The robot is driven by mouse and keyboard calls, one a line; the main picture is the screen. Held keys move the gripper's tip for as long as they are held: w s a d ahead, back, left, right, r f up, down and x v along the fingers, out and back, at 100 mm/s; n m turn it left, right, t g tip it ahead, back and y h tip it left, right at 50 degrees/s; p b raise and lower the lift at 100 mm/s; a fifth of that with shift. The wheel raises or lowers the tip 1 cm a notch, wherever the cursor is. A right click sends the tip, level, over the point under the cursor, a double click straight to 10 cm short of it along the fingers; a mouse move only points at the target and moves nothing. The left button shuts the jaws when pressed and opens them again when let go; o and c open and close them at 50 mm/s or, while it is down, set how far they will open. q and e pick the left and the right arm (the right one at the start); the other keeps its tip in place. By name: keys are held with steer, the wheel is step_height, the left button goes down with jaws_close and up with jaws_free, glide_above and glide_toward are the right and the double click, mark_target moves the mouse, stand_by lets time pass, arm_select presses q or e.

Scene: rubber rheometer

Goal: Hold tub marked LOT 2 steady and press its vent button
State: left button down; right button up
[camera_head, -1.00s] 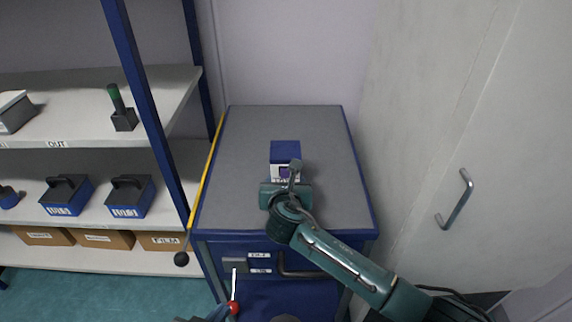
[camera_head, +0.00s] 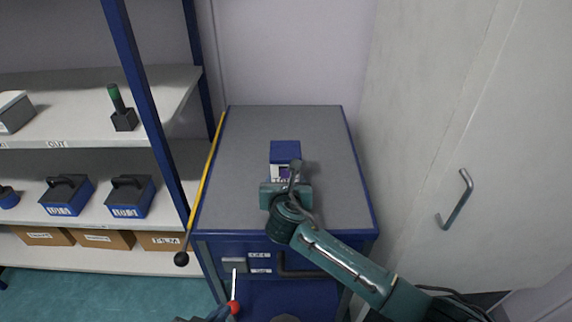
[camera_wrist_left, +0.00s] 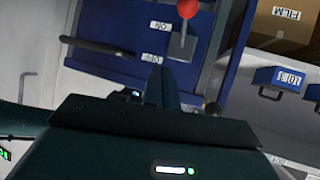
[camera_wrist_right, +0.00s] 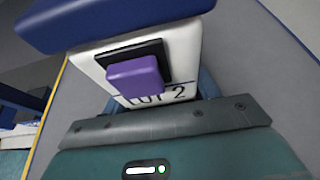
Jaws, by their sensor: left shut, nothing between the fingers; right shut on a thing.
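The LOT 2 tub (camera_head: 285,152) is a white box with a blue lid, upright on the grey cabinet top. In the right wrist view the tub (camera_wrist_right: 190,50) fills the upper middle, its LOT 2 label partly covered. Its purple vent button (camera_wrist_right: 138,77) stands out from a black plate on the near side. My right gripper (camera_head: 286,188) is shut on the tub from the near side; its fingertips are mostly hidden. My left gripper (camera_wrist_left: 166,88) is shut and empty, low in front of the blue cabinet, away from the tub; little of it shows in the head view.
The cabinet top (camera_head: 240,150) is otherwise clear. A red-knobbed lever (camera_head: 233,307) and a bar handle are on the cabinet front. A yellow rod (camera_head: 205,180) with a black ball runs along its left side. Shelves with blue boxes stand left; a door handle (camera_head: 456,200) is right.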

stand_by(0.5)
arm_select(q)
steer(key=m+g, duration=0.5)
steer(key=m, duration=0.9)
glide_toward(280, 174)
steer(key=s+r, duration=0.3)
steer(key=shift+s+r, duration=0.1)
steer(key=shift+r, duration=0.05)
steer(key=x, duration=1)
steer(key=shift+s, duration=0.15)
